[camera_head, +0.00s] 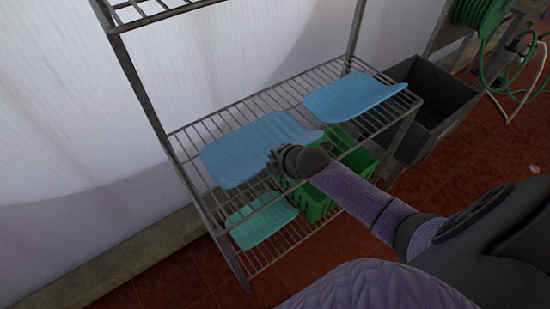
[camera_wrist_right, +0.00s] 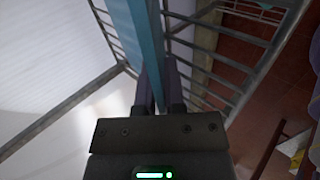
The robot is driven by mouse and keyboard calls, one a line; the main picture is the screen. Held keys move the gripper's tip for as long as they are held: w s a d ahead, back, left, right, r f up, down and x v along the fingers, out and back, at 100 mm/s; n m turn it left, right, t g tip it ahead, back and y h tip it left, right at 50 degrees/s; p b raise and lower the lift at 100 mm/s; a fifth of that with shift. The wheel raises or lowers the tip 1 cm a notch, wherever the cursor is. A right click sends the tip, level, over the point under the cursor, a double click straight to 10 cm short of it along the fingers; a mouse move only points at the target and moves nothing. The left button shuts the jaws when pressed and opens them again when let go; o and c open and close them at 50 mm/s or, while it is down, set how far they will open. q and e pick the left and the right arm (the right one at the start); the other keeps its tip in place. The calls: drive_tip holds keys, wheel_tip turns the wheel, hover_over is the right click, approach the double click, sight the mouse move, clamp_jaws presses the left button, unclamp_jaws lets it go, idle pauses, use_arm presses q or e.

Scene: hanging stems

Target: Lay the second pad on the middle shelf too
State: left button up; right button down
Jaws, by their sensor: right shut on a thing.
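Two blue pads are at the middle shelf (camera_head: 292,98) of a wire rack. One blue pad (camera_head: 350,97) lies at the right end of that shelf. The other blue pad (camera_head: 245,150) is at the left, over the shelf wires, with its right corner slightly raised. My right gripper (camera_head: 277,161) is at this left pad's front edge, shut on it. In the right wrist view my right gripper (camera_wrist_right: 157,80) has the pad (camera_wrist_right: 150,35) edge-on between its fingers. I cannot tell whether the whole pad touches the wires. My left gripper is not in view.
On the lower shelf are a teal pad (camera_head: 261,219) and a green crate (camera_head: 313,203). A dark grey bin (camera_head: 440,108) stands right of the rack. A green hose reel (camera_head: 482,14) is at top right. A pale wall (camera_head: 240,45) is close behind.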

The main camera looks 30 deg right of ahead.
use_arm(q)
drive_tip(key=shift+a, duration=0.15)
use_arm(e)
drive_tip(key=c, duration=1.2)
unclamp_jaws()
drive_tip(key=shift+f, duration=0.1)
drive_tip(key=o, duration=0.5)
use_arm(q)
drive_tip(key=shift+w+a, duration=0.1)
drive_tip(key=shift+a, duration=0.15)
